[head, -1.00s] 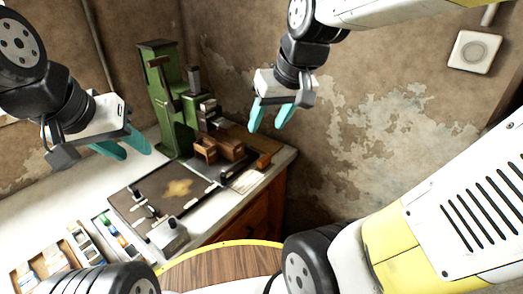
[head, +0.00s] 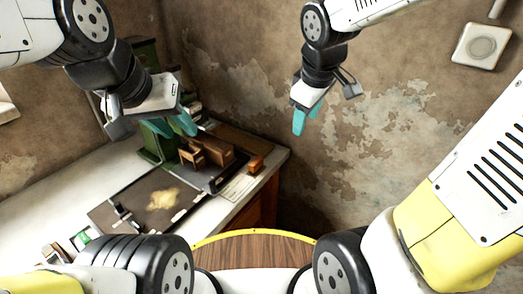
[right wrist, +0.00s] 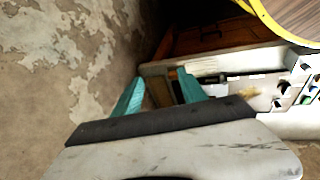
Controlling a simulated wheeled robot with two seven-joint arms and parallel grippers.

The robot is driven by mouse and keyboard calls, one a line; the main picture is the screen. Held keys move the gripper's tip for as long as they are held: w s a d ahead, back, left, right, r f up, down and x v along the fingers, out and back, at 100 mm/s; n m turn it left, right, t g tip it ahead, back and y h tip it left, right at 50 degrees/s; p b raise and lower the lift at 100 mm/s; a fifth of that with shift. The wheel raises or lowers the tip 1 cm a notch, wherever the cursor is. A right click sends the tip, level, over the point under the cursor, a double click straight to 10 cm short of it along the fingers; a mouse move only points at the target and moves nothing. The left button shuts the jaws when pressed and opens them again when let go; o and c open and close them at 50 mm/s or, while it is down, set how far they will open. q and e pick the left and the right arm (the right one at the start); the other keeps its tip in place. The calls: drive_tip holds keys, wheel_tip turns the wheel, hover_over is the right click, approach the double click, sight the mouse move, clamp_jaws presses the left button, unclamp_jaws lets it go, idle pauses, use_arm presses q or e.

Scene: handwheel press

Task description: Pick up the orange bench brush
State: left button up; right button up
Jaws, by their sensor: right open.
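A small orange-brown block-like thing (head: 256,164), which looks like the bench brush, lies near the right end of the bench; its bristles cannot be made out. My right gripper (head: 299,122) is above and to the right of it in the head view, in front of the wall, empty and apart from it. In the right wrist view the two teal fingers (right wrist: 158,93) are spread, with the bench end beyond them. My left gripper (head: 171,125) has its teal fingers apart and empty, and it covers much of the green press (head: 152,148).
Brown wooden blocks (head: 218,150) stand at the press foot, left of the orange thing. A round wooden seat or table top (head: 255,250) with a yellow rim is in front. The peeling wall (head: 400,130) stands behind.

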drive_tip(key=w+a+f+n+h, duration=0.1)
drive_tip(key=w+a+f+n, duration=0.1)
drive_tip(key=w+f+n, duration=0.35)
drive_tip(key=n+h, duration=0.2)
drive_tip(key=n, duration=1.1)
hover_over(255, 161)
drive_tip(key=s, duration=0.3)
drive_tip(key=shift+g, duration=0.3)
drive_tip(key=f, duration=1.6)
drive_tip(key=shift+w+a, duration=0.15)
drive_tip(key=shift+a, duration=0.25)
drive_tip(key=shift+w+a+f, duration=0.1)
drive_tip(key=shift+f, duration=0.2)
drive_tip(key=x, duration=0.7)
drive_tip(key=shift+w+a+f, duration=0.15)
drive_tip(key=shift+w+a, duration=0.05)
drive_tip(key=shift+w, duration=0.1)
clamp_jaws()
